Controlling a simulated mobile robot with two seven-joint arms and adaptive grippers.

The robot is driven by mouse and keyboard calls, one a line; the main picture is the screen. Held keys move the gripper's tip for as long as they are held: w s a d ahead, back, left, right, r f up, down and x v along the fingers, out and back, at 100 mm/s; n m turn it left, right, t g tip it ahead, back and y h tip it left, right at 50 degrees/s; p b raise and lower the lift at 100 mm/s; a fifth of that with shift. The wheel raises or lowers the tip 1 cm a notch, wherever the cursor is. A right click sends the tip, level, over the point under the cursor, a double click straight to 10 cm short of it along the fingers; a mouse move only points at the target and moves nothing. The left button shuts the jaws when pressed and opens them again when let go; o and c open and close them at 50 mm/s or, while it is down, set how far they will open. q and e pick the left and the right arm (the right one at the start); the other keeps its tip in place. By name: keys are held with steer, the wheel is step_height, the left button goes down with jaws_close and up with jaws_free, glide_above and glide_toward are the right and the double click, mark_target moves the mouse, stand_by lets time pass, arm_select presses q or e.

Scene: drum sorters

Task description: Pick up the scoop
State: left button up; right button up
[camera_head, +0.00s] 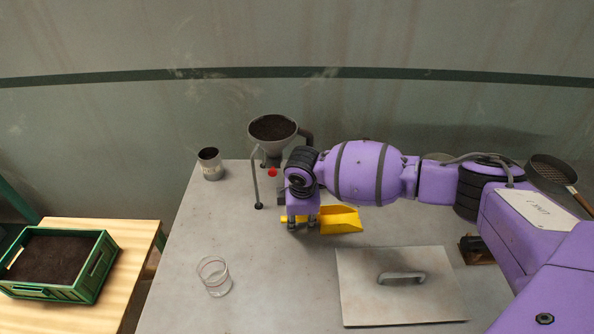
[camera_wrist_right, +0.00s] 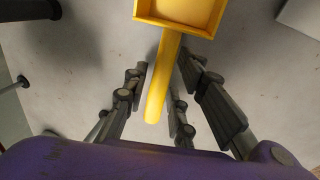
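The yellow scoop (camera_head: 341,220) lies on the grey table, with its pan to the right and its handle to the left under my right gripper (camera_head: 303,220). In the right wrist view the scoop (camera_wrist_right: 182,12) has its pan at the top edge, and its handle runs down between the fingers. Part of the handle is hidden by the gripper in the head view. My left gripper is not in view.
A funnel (camera_head: 272,131) on a stand with dark grains is just behind the gripper. A metal cup (camera_head: 210,164) and a clear glass (camera_head: 214,277) stand left. A lid plate with handle (camera_head: 390,310) lies in front. A green crate (camera_head: 75,288) is on a wooden table.

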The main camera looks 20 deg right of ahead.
steer(key=shift+f, duration=0.45)
steer(key=shift+c, duration=0.4)
jaws_close()
